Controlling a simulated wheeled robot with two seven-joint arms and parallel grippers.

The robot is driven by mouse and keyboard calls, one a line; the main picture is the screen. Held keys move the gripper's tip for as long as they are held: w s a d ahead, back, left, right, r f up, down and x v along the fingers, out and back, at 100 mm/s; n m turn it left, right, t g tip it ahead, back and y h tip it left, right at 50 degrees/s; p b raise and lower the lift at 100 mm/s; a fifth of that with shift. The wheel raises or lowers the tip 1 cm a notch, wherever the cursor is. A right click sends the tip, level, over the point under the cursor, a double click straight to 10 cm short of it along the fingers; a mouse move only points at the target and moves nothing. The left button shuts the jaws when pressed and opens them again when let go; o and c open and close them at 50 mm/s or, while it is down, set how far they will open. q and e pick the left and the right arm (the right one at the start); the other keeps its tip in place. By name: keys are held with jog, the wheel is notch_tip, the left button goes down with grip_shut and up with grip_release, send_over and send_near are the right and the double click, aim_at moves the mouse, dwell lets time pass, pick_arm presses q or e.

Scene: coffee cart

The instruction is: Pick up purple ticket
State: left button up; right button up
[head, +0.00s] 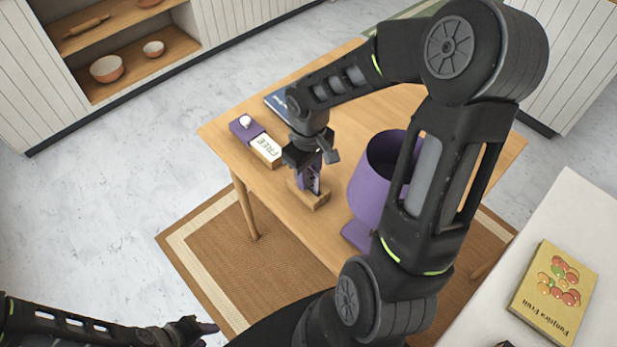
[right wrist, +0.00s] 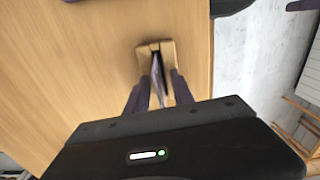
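A thin purple ticket (head: 316,181) stands upright in a small wooden holder (head: 309,199) near the front edge of the wooden table. In the right wrist view the ticket (right wrist: 157,82) shows edge-on, rising from the slot of the holder (right wrist: 150,51). My right gripper (head: 312,180) points down over the holder. Its two purple fingers (right wrist: 159,95) are apart, one on each side of the ticket, with gaps visible. The gripper hides part of the ticket in the head view. My left gripper (head: 205,329) is low at the bottom left, away from the table; its finger opening is unclear.
On the table (head: 400,105), a purple box with a white "FREE" card (head: 264,148) lies left of the holder. A purple lamp-like object (head: 375,185) stands close on the right. A dark blue book (head: 277,101) lies behind. A yellow fruit box (head: 554,290) is on the white counter.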

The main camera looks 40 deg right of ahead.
jog(key=shift+c, duration=0.4)
grip_shut()
jog(key=shift+r, duration=0.1)
notch_tip(320, 180, up, 10)
jog(key=shift+f, duration=0.1)
dwell(0.5)
dwell(0.5)
jog(key=shift+r+p, duration=2.1)
jog(key=shift+r, duration=0.45)
